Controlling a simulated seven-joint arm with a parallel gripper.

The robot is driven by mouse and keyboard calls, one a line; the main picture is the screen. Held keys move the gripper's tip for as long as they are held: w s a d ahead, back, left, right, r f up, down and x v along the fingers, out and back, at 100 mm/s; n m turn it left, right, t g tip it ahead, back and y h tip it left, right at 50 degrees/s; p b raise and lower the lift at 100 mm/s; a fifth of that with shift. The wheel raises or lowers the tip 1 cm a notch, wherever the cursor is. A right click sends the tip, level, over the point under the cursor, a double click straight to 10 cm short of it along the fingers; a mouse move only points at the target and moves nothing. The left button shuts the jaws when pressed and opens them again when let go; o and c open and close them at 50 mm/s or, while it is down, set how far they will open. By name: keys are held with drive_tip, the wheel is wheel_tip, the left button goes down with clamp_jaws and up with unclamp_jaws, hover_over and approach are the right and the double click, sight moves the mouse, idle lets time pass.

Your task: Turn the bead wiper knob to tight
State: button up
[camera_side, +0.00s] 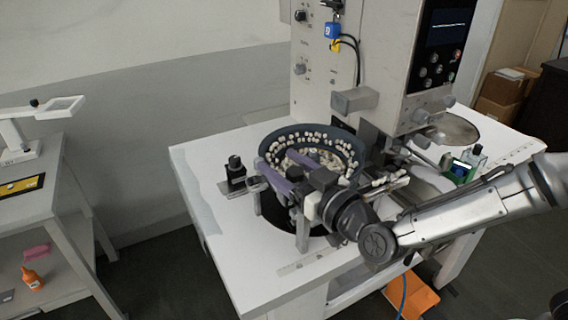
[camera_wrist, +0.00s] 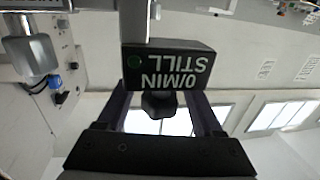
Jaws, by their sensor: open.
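My gripper (camera_side: 275,172) is open at the near left rim of a dark bowl (camera_side: 352,148) of pale beads in the side view. In the wrist view, the two fingers of my gripper (camera_wrist: 163,90) stand apart. A dark stubby knob (camera_wrist: 160,104) shows between them, with no visible contact. It sits by a dark box (camera_wrist: 172,66) with upside-down lettering that reads "0/MIN STILL" and a green dot. No marking for tight is readable, and I cannot tell whether this is the wiper knob. My gripper hides part of the bowl's near side.
A machine column (camera_side: 380,50) with a panel rises behind the bowl. A small black fixture (camera_side: 235,170) stands left of the bowl on the white table (camera_side: 215,205). A green item (camera_side: 459,169) lies to the right. A side shelf (camera_side: 35,215) stands at the left.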

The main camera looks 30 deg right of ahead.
clamp_jaws()
idle(0.3)
drive_tip(key=shift+h, duration=0.3)
drive_tip(key=shift+s+d+m+g+h, duration=0.1)
drive_tip(key=shift+d+m+g+h, duration=0.4)
drive_tip(key=shift+m+h, duration=1.35)
drive_tip(key=shift+s+d+m+g+h, duration=0.1)
drive_tip(key=shift+d+m+g+h, duration=0.3)
drive_tip(key=shift+m+h, duration=1.4)
drive_tip(key=shift+s+d+m+g+h, duration=0.2)
drive_tip(key=shift+m+g+h, duration=0.6)
drive_tip(key=shift+h, duration=1.95)
drive_tip(key=shift+w+d, duration=0.1)
unclamp_jaws()
